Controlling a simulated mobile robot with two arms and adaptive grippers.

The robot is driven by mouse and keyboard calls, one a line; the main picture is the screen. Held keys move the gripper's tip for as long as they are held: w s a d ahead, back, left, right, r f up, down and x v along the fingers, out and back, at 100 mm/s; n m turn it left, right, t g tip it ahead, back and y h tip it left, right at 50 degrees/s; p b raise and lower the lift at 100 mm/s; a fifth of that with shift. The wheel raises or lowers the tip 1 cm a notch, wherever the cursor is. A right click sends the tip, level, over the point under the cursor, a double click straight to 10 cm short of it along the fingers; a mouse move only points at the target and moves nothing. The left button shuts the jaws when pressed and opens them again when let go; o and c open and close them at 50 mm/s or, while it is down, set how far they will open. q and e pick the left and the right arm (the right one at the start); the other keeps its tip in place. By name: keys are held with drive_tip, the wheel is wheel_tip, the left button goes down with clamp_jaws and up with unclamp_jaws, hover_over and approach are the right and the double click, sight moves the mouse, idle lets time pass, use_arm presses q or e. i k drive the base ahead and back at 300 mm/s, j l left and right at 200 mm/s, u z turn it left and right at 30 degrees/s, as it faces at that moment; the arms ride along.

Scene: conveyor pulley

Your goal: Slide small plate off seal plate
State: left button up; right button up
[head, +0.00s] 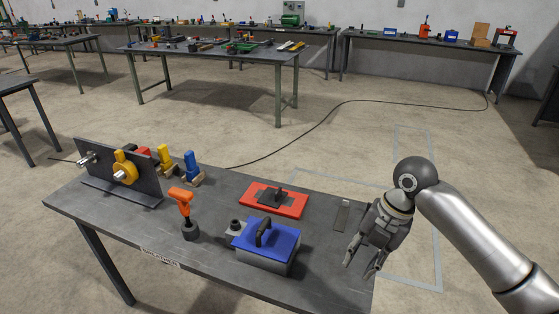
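A flat red plate (292,208) lies on the dark workbench, right of centre. A smaller dark plate (264,200) with an upright knob or handle lies on top of it, inside its edges. They look like the seal plate and the small plate, but I cannot be sure. My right gripper (363,265) hangs over the bench's right end, to the right of the red plate and apart from it. It points down, with its fingers spread and nothing between them. My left gripper is not in view.
A blue-lidded box (280,242) with a black handle stands in front of the red plate. An orange-handled tool (181,203) stands to the left. A dark stand (98,170) holds a yellow pulley (128,172). A thin strip (342,214) lies near the right edge.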

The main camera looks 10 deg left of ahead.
sight(271, 197)
drive_tip(key=i+j, duration=1.2)
